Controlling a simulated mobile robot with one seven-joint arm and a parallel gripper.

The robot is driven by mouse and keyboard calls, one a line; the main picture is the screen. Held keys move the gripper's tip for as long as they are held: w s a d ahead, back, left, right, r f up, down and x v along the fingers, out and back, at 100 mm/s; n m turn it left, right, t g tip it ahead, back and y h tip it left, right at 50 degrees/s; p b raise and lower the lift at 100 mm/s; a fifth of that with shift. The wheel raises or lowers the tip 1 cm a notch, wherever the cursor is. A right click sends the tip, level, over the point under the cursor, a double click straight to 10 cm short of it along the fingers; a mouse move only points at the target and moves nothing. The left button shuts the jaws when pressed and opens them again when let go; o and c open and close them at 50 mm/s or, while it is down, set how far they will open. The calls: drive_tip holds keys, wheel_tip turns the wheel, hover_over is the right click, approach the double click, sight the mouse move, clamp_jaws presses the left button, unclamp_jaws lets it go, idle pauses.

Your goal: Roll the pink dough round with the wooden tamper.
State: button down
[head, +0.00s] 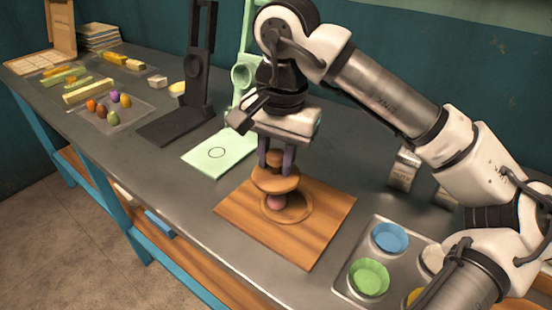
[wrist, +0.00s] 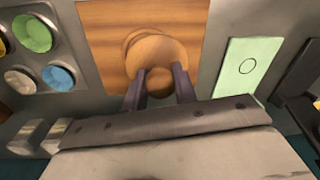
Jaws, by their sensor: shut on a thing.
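My gripper (head: 276,154) is shut on the knob of the wooden tamper (head: 275,180), above the wooden board. The wrist view shows the two fingers (wrist: 160,86) on either side of the knob and the round tamper disc (wrist: 158,52) beyond them. The pink dough (head: 277,202) sits under the disc, within the ring marked on the wooden board (head: 320,205). The disc appears to be over the dough, and I cannot tell whether it presses on it. The dough is hidden in the wrist view.
A muffin tray with a blue cup (head: 390,238) and a green cup (head: 368,277) stands right of the board. A green plate with a circle (head: 218,152) and a dark stand (head: 190,110) are to the left. Small coloured balls (head: 108,106) lie farther left.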

drive_tip(key=shift+r+p, duration=1.25)
drive_tip(key=shift+r, duration=0.85)
drive_tip(key=shift+w, duration=0.1)
